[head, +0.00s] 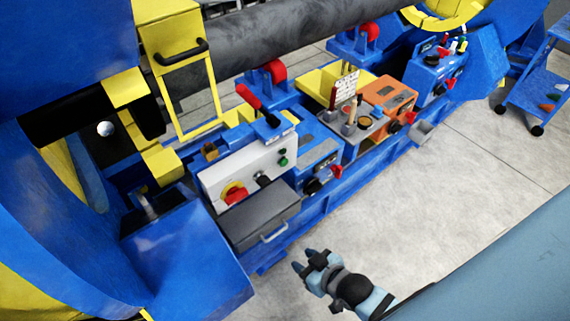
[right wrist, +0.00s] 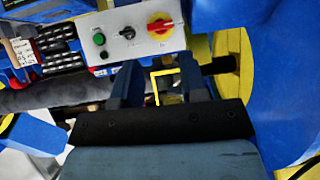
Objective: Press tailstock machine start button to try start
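A white control panel (head: 248,166) stands on the blue machine left of centre in the head view. It carries a green button (head: 283,161), a black knob (head: 262,180) and a red rotary switch (head: 236,193) on a yellow plate. In the right wrist view the green button (right wrist: 98,39) is at the upper left, with a small black button (right wrist: 103,54) beside it. My right gripper (head: 303,261) is open and empty, in front of the panel and apart from it. Its two fingers (right wrist: 158,78) stand apart in the wrist view. My left gripper is not in view.
A grey box with a handle (head: 260,217) juts out below the panel. Other machine units, including an orange box (head: 389,95) and a blue control box (head: 432,70), line the bed to the right. A blue cart (head: 535,88) stands far right. Grey floor (head: 440,190) is clear in front.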

